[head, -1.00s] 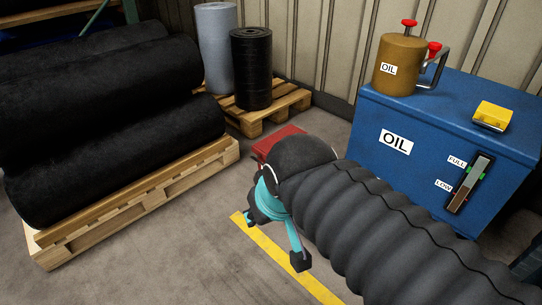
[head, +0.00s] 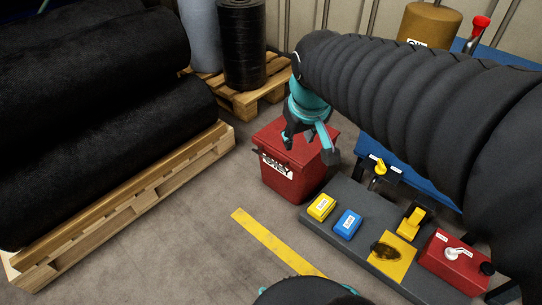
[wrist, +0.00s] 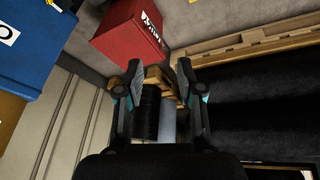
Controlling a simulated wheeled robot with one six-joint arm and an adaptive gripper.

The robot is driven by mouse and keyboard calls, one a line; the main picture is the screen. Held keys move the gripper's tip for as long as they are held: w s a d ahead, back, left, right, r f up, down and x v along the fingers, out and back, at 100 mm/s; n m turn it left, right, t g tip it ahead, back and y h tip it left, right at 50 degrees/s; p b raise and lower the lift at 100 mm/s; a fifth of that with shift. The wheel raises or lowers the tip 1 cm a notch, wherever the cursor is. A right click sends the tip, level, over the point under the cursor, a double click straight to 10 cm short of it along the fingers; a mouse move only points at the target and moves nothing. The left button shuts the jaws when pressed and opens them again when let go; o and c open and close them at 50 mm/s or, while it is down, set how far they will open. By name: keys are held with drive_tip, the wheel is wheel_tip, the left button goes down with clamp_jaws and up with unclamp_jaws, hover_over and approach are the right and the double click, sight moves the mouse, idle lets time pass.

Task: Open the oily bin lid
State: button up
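The oily bin is a red box (head: 285,182) with a white label on its front, standing on the floor in the middle of the head view. Its red lid (head: 272,135) looks closed, though my gripper and arm cover part of it. My gripper (head: 309,148) is in front of and over the lid in the head view; I cannot tell whether it touches. In the wrist view the bin (wrist: 130,32) is at the upper left, beyond the fingertips. My gripper (wrist: 160,67) is open there, with nothing between its fingers.
A grey bench (head: 345,190) with yellow and blue boxes and a red switch box (head: 455,262) stands right of the bin. A pallet (head: 130,205) of black rolls is at left, another pallet (head: 245,103) behind. The floor with a yellow line (head: 270,243) is clear.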

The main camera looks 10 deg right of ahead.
drive_tip(key=w+f+n+g+b, duration=0.1)
drive_tip(key=w+f, duration=0.3)
drive_tip(key=w, duration=0.3)
drive_tip(key=w+f+n+g+b, duration=0.1)
drive_tip(key=w+f, duration=0.3)
drive_tip(key=w, duration=0.3)
drive_tip(key=n+g+h+b, duration=0.1)
drive_tip(key=n+b, duration=0.2)
approach(271, 162)
drive_tip(key=f, duration=0.2)
drive_tip(key=f+b, duration=0.1)
drive_tip(key=f, duration=0.2)
drive_tip(key=w+d+f, duration=0.1)
drive_tip(key=f, duration=0.1)
drive_tip(key=shift+d+f+b, duration=0.1)
drive_tip(key=shift+f+b, duration=0.25)
drive_tip(key=shift+f, duration=0.05)
drive_tip(key=shift+c, duration=0.2)
clamp_jaws()
